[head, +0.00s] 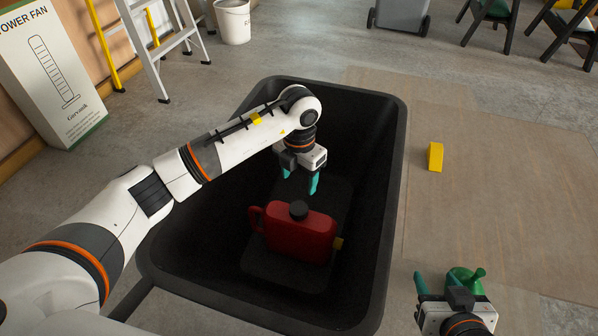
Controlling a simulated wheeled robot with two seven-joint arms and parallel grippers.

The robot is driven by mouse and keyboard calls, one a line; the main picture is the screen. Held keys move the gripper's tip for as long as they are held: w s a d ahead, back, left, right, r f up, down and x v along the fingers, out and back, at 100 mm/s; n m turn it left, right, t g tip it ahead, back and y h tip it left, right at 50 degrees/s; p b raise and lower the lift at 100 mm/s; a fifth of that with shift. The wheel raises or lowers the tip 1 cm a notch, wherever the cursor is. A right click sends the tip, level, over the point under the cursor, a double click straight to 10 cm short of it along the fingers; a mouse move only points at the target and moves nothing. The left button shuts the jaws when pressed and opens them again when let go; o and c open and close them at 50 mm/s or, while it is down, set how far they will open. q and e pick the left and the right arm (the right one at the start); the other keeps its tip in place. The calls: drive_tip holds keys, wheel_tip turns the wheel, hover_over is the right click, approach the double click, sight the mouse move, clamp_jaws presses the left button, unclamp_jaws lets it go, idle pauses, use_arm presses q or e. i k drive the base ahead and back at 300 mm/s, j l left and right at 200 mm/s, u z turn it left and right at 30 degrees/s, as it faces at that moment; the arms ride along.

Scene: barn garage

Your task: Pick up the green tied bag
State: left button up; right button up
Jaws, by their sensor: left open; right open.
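The green tied bag (466,281) is at the lower right of the head view, on the floor just right of the black tub. Its knotted top points up and right, and its lower part is hidden by my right gripper. My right gripper (450,280) is open at the bag, with one teal finger at the bag's left; I cannot tell whether they touch. My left gripper (300,181) is open and empty, pointing down inside the tub above a red fuel can.
The large black tub (398,180) holds the red fuel can (300,235). A yellow block (435,157) lies on the brown mat (500,190) at right. A fan box (50,75), ladder (150,50), white bucket (233,22) and chairs stand behind. The mat is mostly clear.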

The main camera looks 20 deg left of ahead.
sight(468, 278)
drive_tip(key=z, duration=1.2)
